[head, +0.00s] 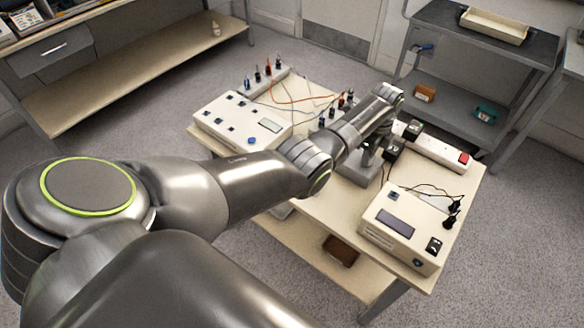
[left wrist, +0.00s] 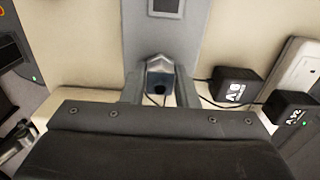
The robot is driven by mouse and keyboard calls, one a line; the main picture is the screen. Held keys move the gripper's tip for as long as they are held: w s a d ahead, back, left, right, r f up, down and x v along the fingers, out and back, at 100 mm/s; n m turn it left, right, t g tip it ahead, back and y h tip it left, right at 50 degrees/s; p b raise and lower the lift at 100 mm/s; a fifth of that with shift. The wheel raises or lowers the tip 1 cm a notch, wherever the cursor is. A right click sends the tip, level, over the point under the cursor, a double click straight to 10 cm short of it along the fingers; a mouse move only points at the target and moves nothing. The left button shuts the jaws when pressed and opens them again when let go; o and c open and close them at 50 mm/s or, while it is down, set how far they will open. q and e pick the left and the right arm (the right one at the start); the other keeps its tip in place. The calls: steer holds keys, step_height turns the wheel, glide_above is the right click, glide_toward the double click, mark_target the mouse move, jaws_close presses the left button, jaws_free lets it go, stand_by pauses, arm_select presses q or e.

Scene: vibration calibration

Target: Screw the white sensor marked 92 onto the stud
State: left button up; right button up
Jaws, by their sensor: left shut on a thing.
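My left gripper (left wrist: 160,92) is shut on a small faceted grey-blue piece (left wrist: 160,68) with a dark round hole facing the camera. No marking can be read on it, so I cannot tell from its look whether it is the white sensor marked 92. The piece is over or beside a grey metal plate (left wrist: 180,38) on the table; the gap is not clear. In the head view my left arm reaches across the table, and its wrist hides the jaws and most of the grey base (head: 357,170). The stud cannot be made out. My right gripper is not in view.
Two black adapters (left wrist: 238,86) sit close right of the gripper, by a white power strip (head: 442,151). A cream box with a display (head: 405,225) stands at the front right, a cream panel (head: 240,122) at the left. Loose cables (head: 290,98) cross the table's back.

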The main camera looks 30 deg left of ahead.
arm_select(q)
steer(key=shift+s+f, duration=0.25)
steer(key=shift+f, duration=0.05)
stand_by(0.9)
steer(key=shift+m, duration=0.3)
steer(key=shift+f+m+p, duration=0.1)
steer(key=shift+m+p, duration=0.4)
steer(key=shift+m, duration=1.3)
steer(key=m, duration=0.2)
steer(key=shift+m+p, duration=0.3)
steer(key=shift+p, duration=0.05)
steer(key=shift+m, duration=0.7)
steer(key=m, duration=0.3)
steer(key=shift+p, duration=0.35)
steer(key=shift+m, duration=0.5)
